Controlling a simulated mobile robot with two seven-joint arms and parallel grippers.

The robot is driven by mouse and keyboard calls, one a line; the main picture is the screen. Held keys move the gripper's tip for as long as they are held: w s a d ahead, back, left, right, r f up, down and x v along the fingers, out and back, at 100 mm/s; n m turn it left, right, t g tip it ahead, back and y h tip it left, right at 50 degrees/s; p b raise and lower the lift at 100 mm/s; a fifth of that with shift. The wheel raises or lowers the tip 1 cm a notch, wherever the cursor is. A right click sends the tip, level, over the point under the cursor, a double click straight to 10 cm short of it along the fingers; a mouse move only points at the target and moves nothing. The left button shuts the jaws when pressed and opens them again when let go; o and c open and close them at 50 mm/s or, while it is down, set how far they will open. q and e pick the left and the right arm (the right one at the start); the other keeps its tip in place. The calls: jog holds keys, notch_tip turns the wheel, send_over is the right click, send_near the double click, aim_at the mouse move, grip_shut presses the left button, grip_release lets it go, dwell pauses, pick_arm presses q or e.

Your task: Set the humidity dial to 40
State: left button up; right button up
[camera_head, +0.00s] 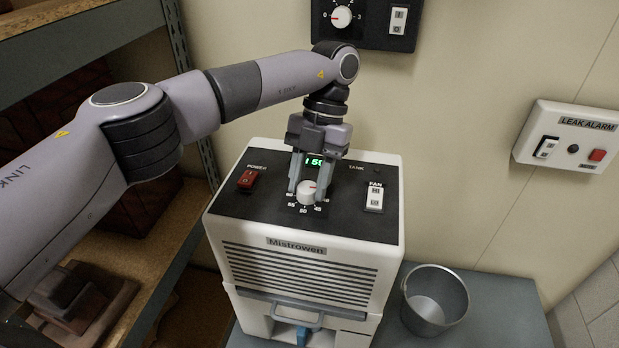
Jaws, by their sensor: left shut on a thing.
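The humidity dial (306,194) is a white round knob on the dark top panel of the white Mistrowen machine (310,240). Small numbers ring it; 60, 55, 50 and 45 show at its front. My left gripper (308,187) comes down from above and is shut on the dial, one finger on each side. The dial's pointer is too small to read. A green display (314,161) behind the dial is partly hidden by the gripper, so its full reading is unclear. My right gripper is not in view.
A red power switch (247,179) is left of the dial, and a white fan switch (374,197) is right. A grey metal bucket (434,299) stands beside the machine. A leak alarm (574,137) and a dark control box (368,22) are on the wall. Shelving (171,226) is at left.

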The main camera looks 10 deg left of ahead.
aim_at(308, 187)
pick_arm(q)
jog(key=o, duration=1)
jog(key=shift+o, duration=0.2)
jog(key=shift+r, duration=0.1)
jog(key=shift+v, duration=1.9)
jog(key=shift+p+v, duration=1.6)
jog(key=shift+p, duration=0.3)
jog(key=shift+s, duration=0.1)
